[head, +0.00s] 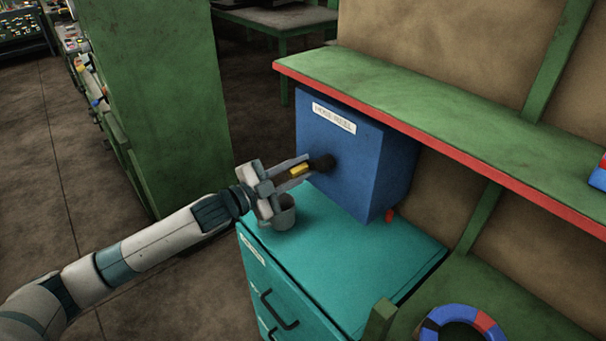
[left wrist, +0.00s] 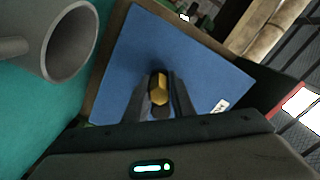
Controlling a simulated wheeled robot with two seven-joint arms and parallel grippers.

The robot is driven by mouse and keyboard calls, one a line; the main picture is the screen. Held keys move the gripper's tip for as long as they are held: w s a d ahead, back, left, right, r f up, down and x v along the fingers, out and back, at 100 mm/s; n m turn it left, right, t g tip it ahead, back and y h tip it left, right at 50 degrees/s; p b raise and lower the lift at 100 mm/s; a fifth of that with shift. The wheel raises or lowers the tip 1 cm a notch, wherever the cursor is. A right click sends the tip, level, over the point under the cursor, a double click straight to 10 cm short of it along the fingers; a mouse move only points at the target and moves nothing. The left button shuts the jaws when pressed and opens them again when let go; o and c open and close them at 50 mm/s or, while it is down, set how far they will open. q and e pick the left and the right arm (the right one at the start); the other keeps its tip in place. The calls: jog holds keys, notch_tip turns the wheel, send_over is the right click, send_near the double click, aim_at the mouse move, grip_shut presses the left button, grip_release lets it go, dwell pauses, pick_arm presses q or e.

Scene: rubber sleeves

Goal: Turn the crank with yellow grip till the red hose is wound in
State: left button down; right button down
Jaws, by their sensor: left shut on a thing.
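A blue hose reel box (head: 352,160) with a white label stands on a teal cabinet; its blue face (left wrist: 190,60) fills much of the left wrist view. My left gripper (head: 298,173) reaches the box's front face. Its fingers are shut on the yellow grip (head: 299,169) of the crank, which shows between them in the left wrist view (left wrist: 159,92). A dark round hub (head: 322,162) sits on the face just beyond the fingers. A small red piece (head: 389,215), perhaps the hose end, shows at the box's lower right. The crank arm is mostly hidden. My right gripper is out of view.
A green shelf (head: 430,105) with a red edge overhangs the box. A ring (head: 462,318) lies at lower right.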

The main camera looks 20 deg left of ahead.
aim_at(314, 149)
pick_arm(q)
jog(key=r+m, duration=0.2)
jog(key=a+r+m+p, duration=0.1)
jog(key=m, duration=0.1)
jog(key=shift+w+r, duration=0.1)
jog(key=shift+w, duration=0.25)
jog(key=shift+d+r+m+p, duration=0.1)
jog(key=shift+r+m+p, duration=0.2)
jog(key=shift+m, duration=0.5)
jog(key=c, duration=1.5)
grip_release()
jog(key=shift+c, duration=0.2)
jog(key=shift+s+f, duration=0.1)
jog(key=shift+f, duration=0.1)
jog(key=shift+f, duration=0.15)
